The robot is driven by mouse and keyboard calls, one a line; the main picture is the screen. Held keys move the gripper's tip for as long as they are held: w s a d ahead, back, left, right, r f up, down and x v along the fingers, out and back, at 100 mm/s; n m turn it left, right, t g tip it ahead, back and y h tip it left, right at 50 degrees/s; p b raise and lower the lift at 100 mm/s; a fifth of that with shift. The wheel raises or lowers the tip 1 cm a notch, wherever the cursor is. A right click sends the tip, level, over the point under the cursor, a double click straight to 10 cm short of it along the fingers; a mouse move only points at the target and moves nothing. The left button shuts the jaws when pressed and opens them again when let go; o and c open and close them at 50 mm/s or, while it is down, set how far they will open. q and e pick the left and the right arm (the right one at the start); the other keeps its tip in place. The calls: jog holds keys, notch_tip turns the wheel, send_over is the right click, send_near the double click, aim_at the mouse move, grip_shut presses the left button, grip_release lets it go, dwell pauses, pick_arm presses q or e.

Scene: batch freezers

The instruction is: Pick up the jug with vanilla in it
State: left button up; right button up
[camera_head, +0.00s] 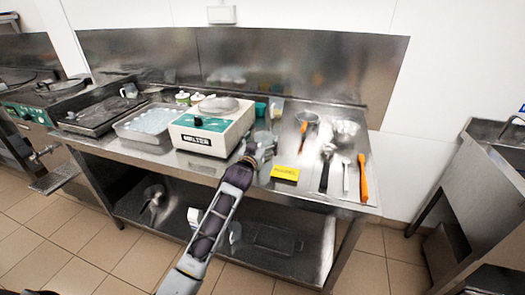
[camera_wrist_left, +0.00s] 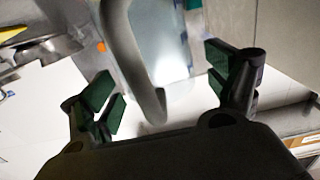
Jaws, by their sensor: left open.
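A pale translucent jug (camera_wrist_left: 172,60) fills the middle of the left wrist view, with its grey curved handle (camera_wrist_left: 122,45) towards me. My left gripper (camera_wrist_left: 160,88) is open, its green-padded fingers on either side of the handle and apart from it. In the head view my left gripper (camera_head: 259,152) is over the steel table just right of the white scale. There a pale vessel (camera_head: 264,136) is mostly hidden behind the gripper, and it seems to be the same jug. I cannot tell what is in it. My right gripper is not in view.
The white scale (camera_head: 213,126) stands close left of the gripper on the steel table (camera_head: 318,200). A yellow sign (camera_head: 285,173) lies close to the right. Beyond are utensils, including an orange-handled one (camera_head: 362,178), and metal bowls (camera_head: 345,131). A teal container (camera_head: 260,108) stands behind.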

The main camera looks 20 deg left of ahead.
pick_arm(q)
jog(key=shift+w, duration=0.55)
jog(key=c, duration=1.1)
